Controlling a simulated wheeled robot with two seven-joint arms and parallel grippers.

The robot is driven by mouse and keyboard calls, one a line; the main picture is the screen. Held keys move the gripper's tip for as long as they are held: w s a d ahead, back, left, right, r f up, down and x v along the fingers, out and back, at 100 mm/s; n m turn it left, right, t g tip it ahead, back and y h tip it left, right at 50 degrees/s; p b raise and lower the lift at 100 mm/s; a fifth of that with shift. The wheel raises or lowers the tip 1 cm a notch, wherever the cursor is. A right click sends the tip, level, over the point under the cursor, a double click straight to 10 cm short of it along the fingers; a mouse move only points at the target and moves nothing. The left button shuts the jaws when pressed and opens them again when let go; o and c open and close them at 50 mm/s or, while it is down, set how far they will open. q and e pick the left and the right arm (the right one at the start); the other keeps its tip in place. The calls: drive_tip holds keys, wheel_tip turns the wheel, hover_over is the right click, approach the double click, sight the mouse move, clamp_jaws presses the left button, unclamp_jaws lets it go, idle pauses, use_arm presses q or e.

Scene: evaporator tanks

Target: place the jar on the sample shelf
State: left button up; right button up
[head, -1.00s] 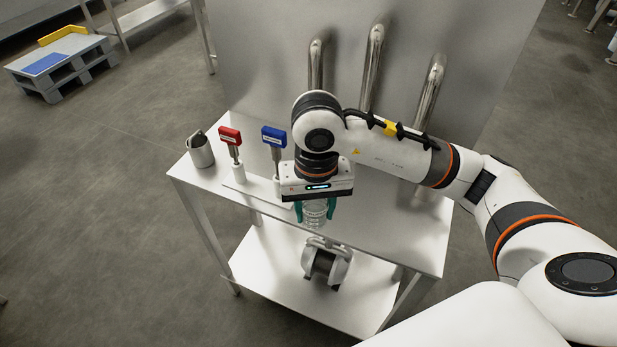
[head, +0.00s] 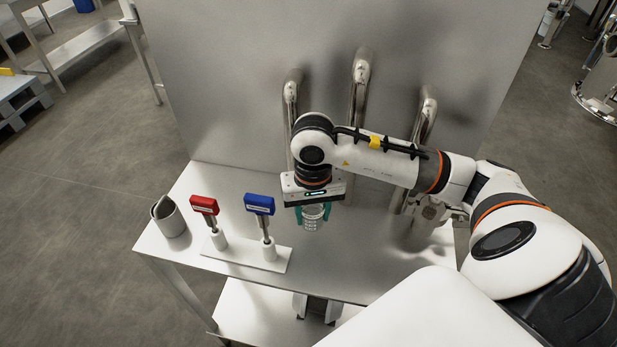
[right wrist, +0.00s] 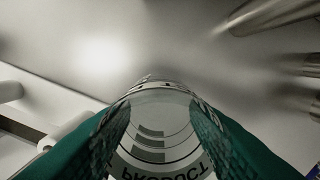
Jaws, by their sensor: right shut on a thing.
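My right gripper (head: 312,214) is shut on a clear jar (head: 311,224) and holds it upright, with green fingers on both sides. The jar is over the steel table top (head: 340,266), right of the blue-handled tool; any gap below it is hard to judge. In the right wrist view the jar (right wrist: 155,135) sits between the green fingers (right wrist: 152,150) and shows printed lettering and level marks. The table has a lower shelf (head: 245,305), partly hidden. I cannot tell which surface is the sample shelf. My left gripper is not in view.
A red-handled tool (head: 205,206) and a blue-handled tool (head: 260,206) stand in a white base (head: 240,254). A metal cup (head: 168,216) stands at the left end. Steel pipes (head: 291,120) and a tall steel panel (head: 230,90) rise behind.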

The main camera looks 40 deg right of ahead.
sight(311, 223)
drive_tip(key=shift+f, duration=0.45)
drive_tip(key=shift+w+f, duration=0.2)
drive_tip(key=shift+f, duration=1.05)
drive_tip(key=shift+f+p, duration=0.3)
drive_tip(key=shift+f, duration=0.15)
drive_tip(key=shift+f+b, duration=0.2)
drive_tip(key=shift+b, duration=0.1)
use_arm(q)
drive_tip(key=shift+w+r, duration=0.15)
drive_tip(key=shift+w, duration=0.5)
use_arm(e)
drive_tip(key=o, duration=1.1)
drive_tip(key=shift+r, duration=0.1)
